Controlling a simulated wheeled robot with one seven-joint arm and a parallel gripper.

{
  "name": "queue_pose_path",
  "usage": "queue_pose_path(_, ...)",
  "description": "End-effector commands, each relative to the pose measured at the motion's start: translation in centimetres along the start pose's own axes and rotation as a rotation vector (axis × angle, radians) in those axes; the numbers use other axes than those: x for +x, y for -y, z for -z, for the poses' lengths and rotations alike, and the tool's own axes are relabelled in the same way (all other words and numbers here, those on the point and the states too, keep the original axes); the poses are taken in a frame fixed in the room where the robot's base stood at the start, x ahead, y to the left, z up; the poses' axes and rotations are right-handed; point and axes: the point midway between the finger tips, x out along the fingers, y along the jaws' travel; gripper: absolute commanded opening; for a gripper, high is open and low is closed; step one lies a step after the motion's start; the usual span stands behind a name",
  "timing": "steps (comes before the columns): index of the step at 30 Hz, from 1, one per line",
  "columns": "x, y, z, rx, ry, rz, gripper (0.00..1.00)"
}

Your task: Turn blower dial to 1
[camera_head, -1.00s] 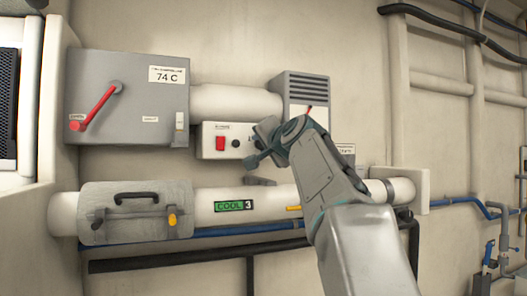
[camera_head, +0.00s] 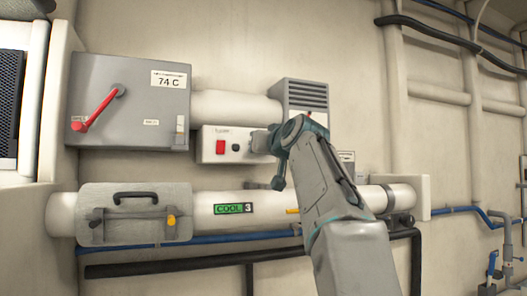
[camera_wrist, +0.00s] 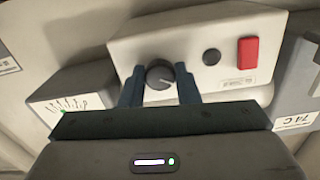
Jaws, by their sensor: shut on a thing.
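The blower dial (camera_wrist: 158,76) is a round dark knob on a light control box (camera_wrist: 225,35), seen upside down in the wrist view. A pale pointer mark shows on the knob, but I cannot read a number by it. My gripper (camera_wrist: 160,72) has one blue-grey finger on each side of the knob and is shut on it. In the head view the same box (camera_head: 208,157) is partly covered by my gripper (camera_head: 262,143) and wrist, which hide the dial.
A red switch (camera_wrist: 247,52) and a small black button (camera_wrist: 211,57) sit beside the dial. A grey box with a red lever (camera_head: 98,110) is up and left. A vented grey unit (camera_head: 307,93) stands above my wrist. A pipe marked COOL 3 (camera_head: 290,201) runs below.

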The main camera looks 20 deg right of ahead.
Motion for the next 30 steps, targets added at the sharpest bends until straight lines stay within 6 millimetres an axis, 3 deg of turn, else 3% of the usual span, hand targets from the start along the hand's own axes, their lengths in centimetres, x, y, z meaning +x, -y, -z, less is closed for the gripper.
queue_pose_path(9, 0.02, -0.03, -0.07, -0.101, 0.001, 0.0, 0.06)
queue_pose_path(24, -0.01, -0.02, 0.01, -0.116, 0.0, -0.001, 0.06)
queue_pose_path(25, -0.01, -0.02, 0.01, -0.116, 0.0, 0.0, 0.37)
queue_pose_path(26, -0.01, -0.02, 0.01, -0.116, 0.0, -0.001, 0.45)
queue_pose_path(27, -0.01, -0.02, 0.01, -0.116, 0.0, -0.001, 0.5)
queue_pose_path(30, -0.01, -0.01, 0.02, -0.115, 0.0, 0.0, 0.5)
